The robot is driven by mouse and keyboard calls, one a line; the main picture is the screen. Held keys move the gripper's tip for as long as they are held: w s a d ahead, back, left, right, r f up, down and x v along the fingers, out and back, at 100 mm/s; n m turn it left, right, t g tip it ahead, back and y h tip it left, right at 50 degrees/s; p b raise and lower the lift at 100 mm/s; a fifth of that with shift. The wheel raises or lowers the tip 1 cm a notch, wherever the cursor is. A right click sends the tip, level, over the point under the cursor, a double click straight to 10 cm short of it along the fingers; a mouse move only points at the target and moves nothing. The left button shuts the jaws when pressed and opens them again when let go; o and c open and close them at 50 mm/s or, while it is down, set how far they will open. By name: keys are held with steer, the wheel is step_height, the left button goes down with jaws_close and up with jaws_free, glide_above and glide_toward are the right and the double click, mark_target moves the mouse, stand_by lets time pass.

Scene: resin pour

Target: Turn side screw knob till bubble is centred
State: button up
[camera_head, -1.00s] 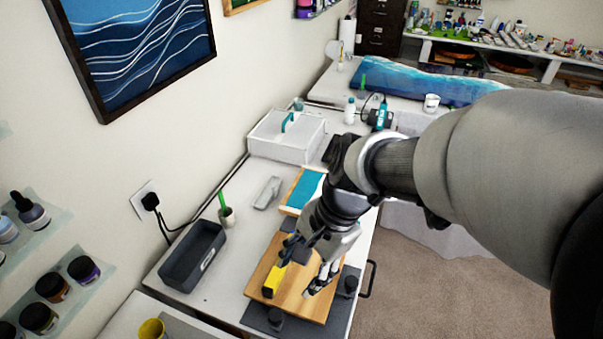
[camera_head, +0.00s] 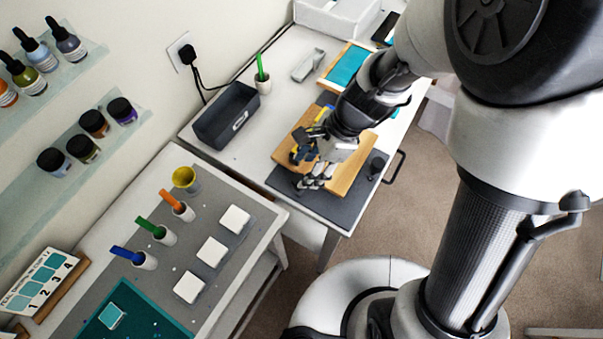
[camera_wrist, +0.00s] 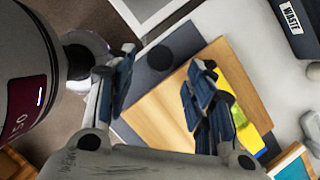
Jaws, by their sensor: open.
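A wooden board (camera_head: 347,176) lies on a dark grey mat (camera_head: 335,212); the board also shows in the wrist view (camera_wrist: 158,107). A yellow spirit level (camera_wrist: 240,112) lies on the board, partly hidden by a finger of my gripper. Its bubble cannot be made out. A dark round knob (camera_head: 377,164) stands at the board's right side. Another dark round knob (camera_wrist: 160,58) stands near a board edge in the wrist view. My gripper (camera_head: 307,167) is open over the board's near part, its fingers wide apart with nothing between them in the wrist view (camera_wrist: 160,92).
A dark grey waste bin (camera_head: 226,115) and a cup with a green stick (camera_head: 263,82) stand left of the board. A teal framed panel (camera_head: 348,64) lies behind it. A nearer table holds white blocks (camera_head: 211,250), coloured sticks in cups and a yellow cup (camera_head: 185,178).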

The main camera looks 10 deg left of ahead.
mark_target(300, 179)
steer(key=b+x, duration=0.1)
steer(key=x, duration=0.4)
steer(key=shift+b, duration=0.3)
steer(key=shift+c, duration=0.6)
steer(key=c, duration=0.9)
